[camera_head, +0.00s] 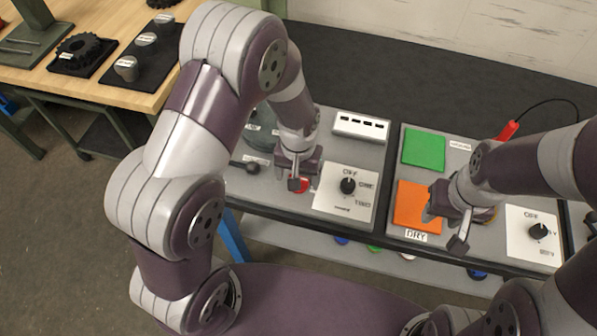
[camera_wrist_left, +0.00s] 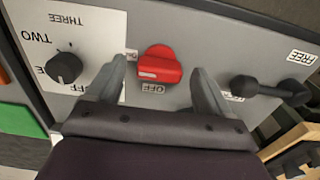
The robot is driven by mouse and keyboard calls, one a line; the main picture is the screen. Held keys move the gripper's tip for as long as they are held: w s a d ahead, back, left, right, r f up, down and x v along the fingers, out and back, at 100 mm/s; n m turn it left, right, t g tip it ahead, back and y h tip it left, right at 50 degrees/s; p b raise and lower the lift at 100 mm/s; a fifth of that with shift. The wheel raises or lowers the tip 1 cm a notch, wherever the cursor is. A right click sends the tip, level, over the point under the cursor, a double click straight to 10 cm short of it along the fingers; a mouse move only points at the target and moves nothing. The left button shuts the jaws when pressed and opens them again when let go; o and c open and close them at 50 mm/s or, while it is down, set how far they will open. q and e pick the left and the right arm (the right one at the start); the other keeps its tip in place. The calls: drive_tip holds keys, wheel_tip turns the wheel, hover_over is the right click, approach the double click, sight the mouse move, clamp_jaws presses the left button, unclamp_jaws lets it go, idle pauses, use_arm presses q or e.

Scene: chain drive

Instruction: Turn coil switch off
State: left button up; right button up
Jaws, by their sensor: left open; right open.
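A red switch knob (camera_wrist_left: 160,66) sits on the grey panel, with an OFF label (camera_wrist_left: 153,88) beside it in the left wrist view. My left gripper (camera_wrist_left: 161,68) is open, with one finger on each side of the red knob and a gap showing on both sides. In the head view the red knob (camera_head: 302,185) is partly hidden by my left gripper (camera_head: 298,178). My right gripper (camera_head: 451,223) is open and empty over the orange pad's right side. I cannot tell from these views which labelled position the red knob is set to.
A black dial (camera_head: 348,185) on a white plate is just right of the red knob. A black lever (camera_wrist_left: 270,88) with a FREE label is on its other side. A green pad (camera_head: 424,148) and an orange pad (camera_head: 414,205) lie on the right panel. A wooden table (camera_head: 150,92) stands back left.

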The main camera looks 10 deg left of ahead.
use_arm(q)
drive_tip(key=shift+w+f, duration=0.1)
drive_tip(key=shift+c, duration=0.9)
drive_tip(key=c, duration=0.9)
drive_tip(key=shift+o, duration=0.2)
